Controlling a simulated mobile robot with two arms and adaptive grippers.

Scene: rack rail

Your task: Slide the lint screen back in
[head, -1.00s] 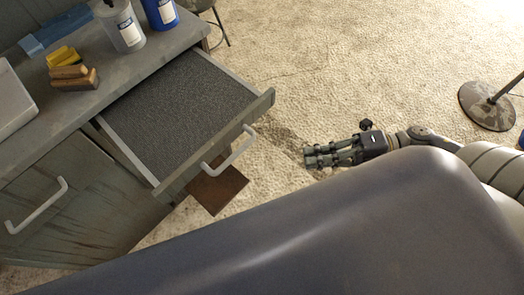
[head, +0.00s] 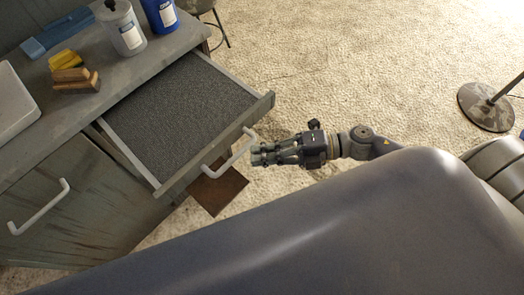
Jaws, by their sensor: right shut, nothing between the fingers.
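The lint screen shows as a drawer-like tray with a dark grey mesh-like surface (head: 180,112), pulled well out of the grey cabinet (head: 75,190). Its front panel (head: 262,108) carries a pale bar handle (head: 228,155). My right gripper (head: 256,156) is shut and empty, its fingertips pointing left, close to the right end of the handle. I cannot tell whether it touches the handle. My left gripper is not in view.
On the cabinet top stand a grey bottle (head: 122,28), a blue bottle (head: 160,14), a wooden brush (head: 76,80) and a yellow block (head: 66,58). A brown floor piece (head: 218,190) lies below the tray. Carpet (head: 350,70) to the right is clear up to a stand base (head: 486,106).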

